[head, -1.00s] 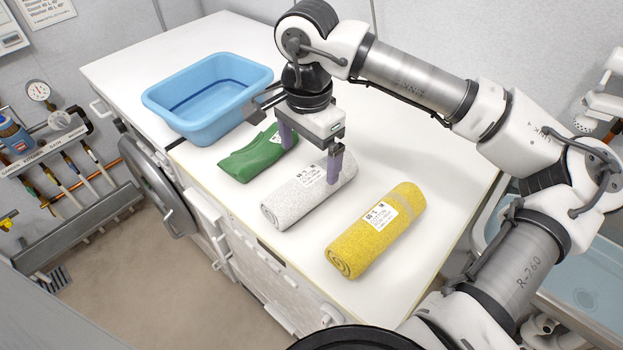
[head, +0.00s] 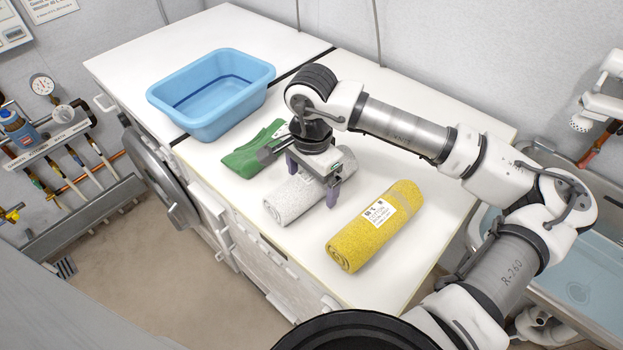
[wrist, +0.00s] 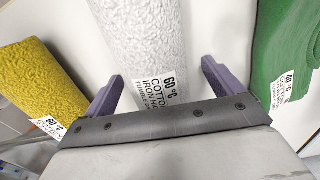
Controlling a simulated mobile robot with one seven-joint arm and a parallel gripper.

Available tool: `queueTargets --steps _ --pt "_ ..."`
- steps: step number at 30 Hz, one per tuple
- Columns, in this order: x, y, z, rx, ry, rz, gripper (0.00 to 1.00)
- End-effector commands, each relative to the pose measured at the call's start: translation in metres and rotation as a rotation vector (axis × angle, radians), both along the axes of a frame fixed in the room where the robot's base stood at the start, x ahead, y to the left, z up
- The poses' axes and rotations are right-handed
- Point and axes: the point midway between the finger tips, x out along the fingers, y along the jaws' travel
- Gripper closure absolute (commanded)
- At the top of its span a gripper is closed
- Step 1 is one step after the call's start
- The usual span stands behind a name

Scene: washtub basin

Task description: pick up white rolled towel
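The white rolled towel (head: 289,200) lies on the white worktop in the head view, between a green cloth and a yellow rolled towel. My gripper (head: 312,180) is over its middle, pointing down, and hides part of it. In the wrist view the white rolled towel (wrist: 140,45) runs between the two purple fingers of my gripper (wrist: 162,92). The fingers are spread wide, one on each side, with gaps to the towel. A printed label on the towel is partly hidden by the gripper body.
The yellow rolled towel (head: 376,228) lies close on the right, and the green folded cloth (head: 254,154) lies close on the left. A blue basin (head: 212,100) stands at the back left. A sink (head: 575,265) is beyond the worktop's right edge.

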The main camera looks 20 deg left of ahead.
Motion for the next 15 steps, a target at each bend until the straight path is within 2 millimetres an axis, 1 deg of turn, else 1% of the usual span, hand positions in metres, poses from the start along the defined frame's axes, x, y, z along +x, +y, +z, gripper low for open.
queueTargets --steps 1,10,11,15 --pt "0.0 0.0 0.0001 0.0 0.0 0.0 0.15" --pt "0.0 0.0 0.0004 0.0 0.0 0.0 0.54" --pt "0.0 0.0 0.0006 0.0 0.0 0.0 0.56" --pt "0.0 0.0 0.0006 0.0 0.0 0.0 0.57"
